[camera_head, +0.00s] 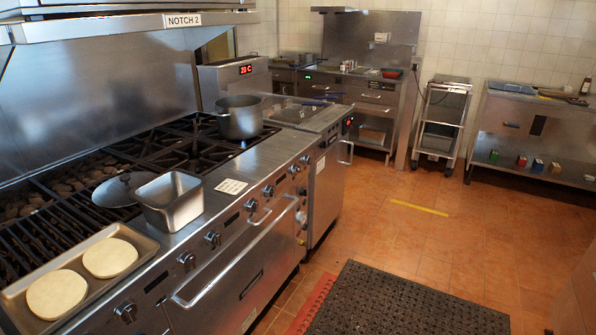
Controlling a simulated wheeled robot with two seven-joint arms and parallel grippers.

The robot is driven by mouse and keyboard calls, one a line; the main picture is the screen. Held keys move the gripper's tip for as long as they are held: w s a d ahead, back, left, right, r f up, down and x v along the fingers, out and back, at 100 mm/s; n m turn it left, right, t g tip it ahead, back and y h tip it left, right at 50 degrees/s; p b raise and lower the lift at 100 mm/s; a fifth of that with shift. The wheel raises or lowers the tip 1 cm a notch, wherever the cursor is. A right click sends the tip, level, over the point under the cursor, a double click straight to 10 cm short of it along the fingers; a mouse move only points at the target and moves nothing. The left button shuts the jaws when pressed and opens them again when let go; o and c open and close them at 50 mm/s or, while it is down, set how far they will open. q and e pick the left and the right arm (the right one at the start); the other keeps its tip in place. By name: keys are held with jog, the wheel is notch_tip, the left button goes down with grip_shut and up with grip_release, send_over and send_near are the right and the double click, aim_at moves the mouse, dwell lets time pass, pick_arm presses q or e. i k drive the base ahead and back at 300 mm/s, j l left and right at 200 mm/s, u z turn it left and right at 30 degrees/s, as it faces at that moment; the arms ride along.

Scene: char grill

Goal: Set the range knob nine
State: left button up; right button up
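The range (240,262) runs along the left side, with a row of several round metal knobs on its front panel. The nearest knob (126,312) is at the bottom left. Farther along are a knob (187,260) and another knob (212,239) close together. More knobs follow toward the far end, among them a knob (251,205) and a knob (268,191). I cannot read any numbers on them, so I cannot tell which is knob nine. Neither of my grippers is in view.
A tray with two pale round discs (110,257), a steel pan (169,203), a lid (122,189) and a pot (239,117) sit on the range. An oven handle (235,262) sticks out below the knobs. A black mat (405,305) lies on the floor; the middle floor is clear.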

aim_at(296, 169)
jog(key=i+l+u, duration=0.15)
jog(key=i, duration=0.35)
jog(key=i+l+u, duration=0.15)
jog(key=i, duration=0.35)
jog(key=i+l+u, duration=0.2)
jog(key=i, duration=0.25)
jog(key=l, duration=0.1)
